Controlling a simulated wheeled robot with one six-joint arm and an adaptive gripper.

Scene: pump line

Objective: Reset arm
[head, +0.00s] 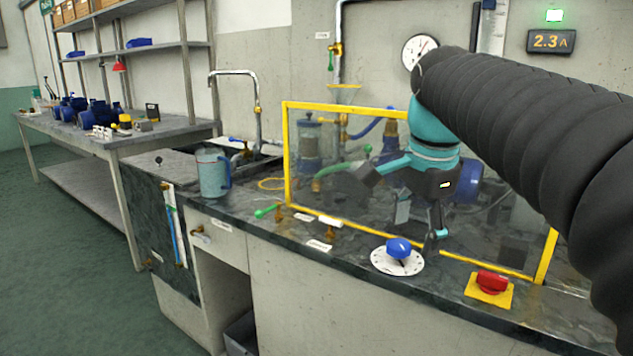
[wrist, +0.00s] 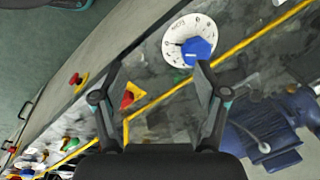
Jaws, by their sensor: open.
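My gripper (head: 405,212) hangs from my black-sleeved arm in front of the yellow-framed clear guard (head: 286,150) in the head view. Its fingers are spread apart and nothing is between them. In the wrist view my gripper (wrist: 157,82) also shows open and empty. A blue knob on a white dial (head: 398,250) sits on the counter below and a little left of the fingers, apart from them in the head view. In the wrist view the blue knob (wrist: 196,50) lies beyond the right fingertip; I cannot tell the gap.
A red switch on a yellow plate (head: 489,285) sits on the counter to the right. A blue jug (head: 211,172) stands at the left by the sink tap (head: 257,100). A green-handled valve (head: 267,210) is on the counter. A pump stands behind the guard.

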